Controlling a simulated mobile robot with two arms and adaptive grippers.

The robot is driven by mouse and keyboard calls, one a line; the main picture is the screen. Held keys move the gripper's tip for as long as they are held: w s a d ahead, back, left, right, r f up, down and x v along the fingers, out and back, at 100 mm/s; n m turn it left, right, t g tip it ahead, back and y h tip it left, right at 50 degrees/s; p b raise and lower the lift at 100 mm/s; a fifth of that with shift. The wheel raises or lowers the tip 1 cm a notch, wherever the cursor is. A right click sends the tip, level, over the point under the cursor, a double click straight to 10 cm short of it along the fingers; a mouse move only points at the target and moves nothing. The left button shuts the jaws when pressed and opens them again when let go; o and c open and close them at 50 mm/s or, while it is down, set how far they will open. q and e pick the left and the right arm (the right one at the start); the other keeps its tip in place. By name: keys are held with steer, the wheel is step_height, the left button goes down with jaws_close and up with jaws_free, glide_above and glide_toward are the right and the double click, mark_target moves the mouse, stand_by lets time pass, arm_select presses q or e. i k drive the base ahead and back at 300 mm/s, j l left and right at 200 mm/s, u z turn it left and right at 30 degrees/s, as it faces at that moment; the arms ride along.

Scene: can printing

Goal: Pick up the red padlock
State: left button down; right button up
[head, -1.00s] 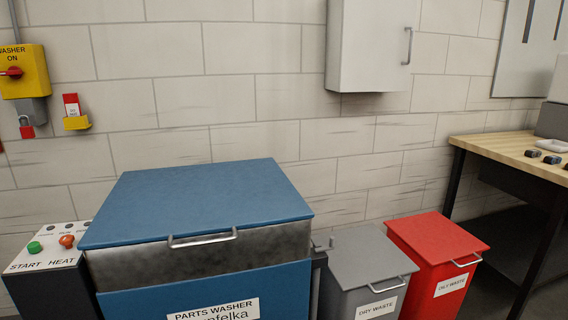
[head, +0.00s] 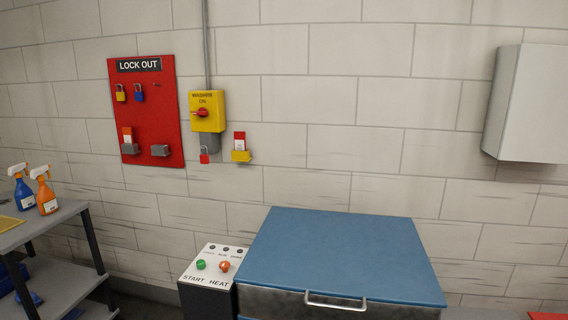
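The small red padlock (head: 204,158) hangs on the wall just below the grey box under the yellow washer switch (head: 208,112). Its thin shackle shows above its red body. A red lock-out board (head: 147,112) hangs to the left, with a yellow padlock (head: 121,96) and a blue padlock (head: 139,96) on it. Neither of my grippers shows in the head view.
The parts washer with its shut blue lid (head: 340,255) stands below, right of the padlock. The control box (head: 208,272) stands left of it. A shelf with spray bottles (head: 47,194) is at the left.

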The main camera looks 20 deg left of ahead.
mark_target(204, 158)
steer(key=u, duration=1.3)
steer(key=i+j, duration=0.3)
